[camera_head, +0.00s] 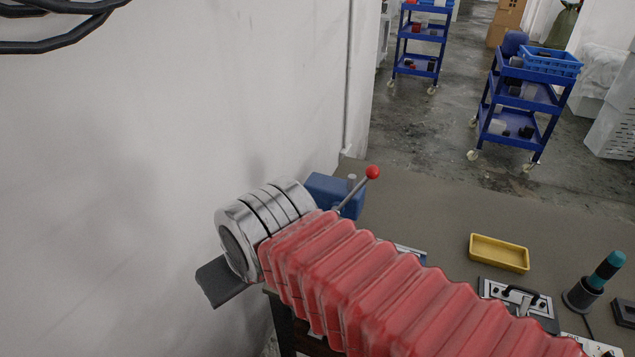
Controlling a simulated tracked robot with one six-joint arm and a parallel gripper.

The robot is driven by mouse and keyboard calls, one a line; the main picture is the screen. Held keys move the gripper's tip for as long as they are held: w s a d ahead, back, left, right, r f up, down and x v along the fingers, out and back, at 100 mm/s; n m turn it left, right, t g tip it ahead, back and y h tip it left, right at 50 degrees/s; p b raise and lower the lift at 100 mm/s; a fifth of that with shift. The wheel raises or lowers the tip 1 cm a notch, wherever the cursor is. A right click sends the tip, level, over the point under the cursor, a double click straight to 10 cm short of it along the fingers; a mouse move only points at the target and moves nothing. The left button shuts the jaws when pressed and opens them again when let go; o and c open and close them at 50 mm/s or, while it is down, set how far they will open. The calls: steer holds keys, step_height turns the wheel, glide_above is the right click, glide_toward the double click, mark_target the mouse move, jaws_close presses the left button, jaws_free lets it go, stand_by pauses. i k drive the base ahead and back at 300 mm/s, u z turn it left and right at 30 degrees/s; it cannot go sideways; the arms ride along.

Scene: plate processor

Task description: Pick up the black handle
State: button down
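My gripper (220,282) is at the arm's far left end, past the metal rings, well away from the handle. Only a dark piece of it shows, beyond the table's left end and near the white wall. Its fingertips cannot be made out, nor whether it holds anything.
A yellow tray (499,254) lies behind the handle. A dark cylinder with a teal top (604,270) stands right of it. A blue device (332,194) with a red-knobbed lever (372,172) sits behind my arm. Blue carts (530,96) stand beyond the table. The table's back middle is clear.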

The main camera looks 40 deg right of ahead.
mark_target(507, 295)
steer(key=z, duration=3.15)
